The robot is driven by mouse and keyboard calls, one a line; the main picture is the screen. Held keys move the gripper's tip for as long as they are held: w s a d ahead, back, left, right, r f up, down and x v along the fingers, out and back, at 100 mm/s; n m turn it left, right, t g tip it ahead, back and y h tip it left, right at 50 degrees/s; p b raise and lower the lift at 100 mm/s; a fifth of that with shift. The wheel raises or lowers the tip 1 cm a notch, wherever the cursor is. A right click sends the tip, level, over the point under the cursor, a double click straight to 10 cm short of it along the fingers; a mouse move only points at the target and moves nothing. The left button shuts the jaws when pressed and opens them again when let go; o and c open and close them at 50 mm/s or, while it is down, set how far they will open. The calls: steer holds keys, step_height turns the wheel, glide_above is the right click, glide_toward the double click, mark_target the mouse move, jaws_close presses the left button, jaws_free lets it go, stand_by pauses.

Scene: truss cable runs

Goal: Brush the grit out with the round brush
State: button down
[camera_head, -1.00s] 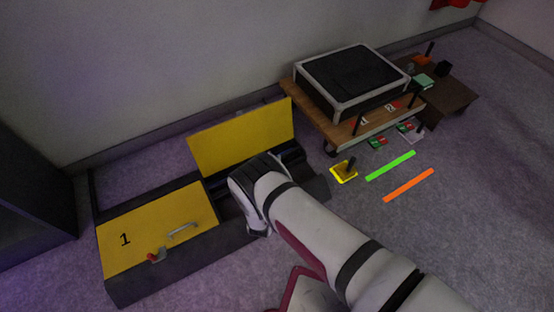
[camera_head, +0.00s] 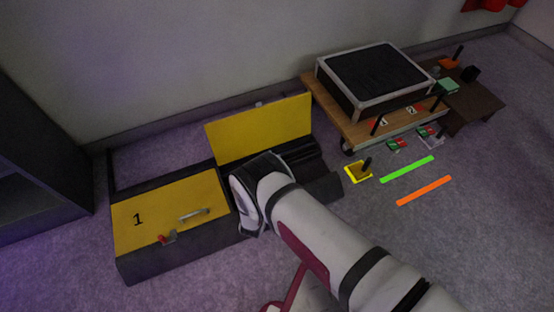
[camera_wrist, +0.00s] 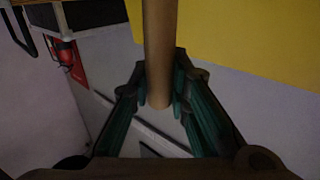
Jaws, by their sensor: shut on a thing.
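My gripper (camera_wrist: 160,88) is shut on a plain wooden rod (camera_wrist: 160,50), which looks like the handle of the round brush. The rod runs up out of the top of the wrist view, and no bristles show. In the head view my wrist hangs over the open right part of a long dark box (camera_head: 190,250), and it hides the gripper. The yellow lid (camera_head: 262,130) of that part stands raised at the back. The left part is closed under a yellow lid (camera_head: 150,205) marked 1. The inside of the open part is mostly hidden, and I see no grit.
The closed lid has a handle (camera_head: 193,215) and a red latch (camera_head: 167,237). To the right stand a low wooden cart (camera_head: 350,125) with a black-topped case (camera_head: 375,80), and a yellow pad (camera_head: 358,173). Green (camera_head: 408,169) and orange (camera_head: 424,190) strips lie on open floor.

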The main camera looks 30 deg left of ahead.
steer(key=s+a, duration=0.2)
steer(key=shift+s+a, duration=0.15)
steer(key=shift+s, duration=0.2)
stand_by(0.4)
steer(key=shift+r+p, duration=2.1)
steer(key=shift+r, duration=0.95)
step_height(320, 180, up, 3)
steer(key=shift+f+p, duration=0.1)
steer(key=shift+p, duration=0.85)
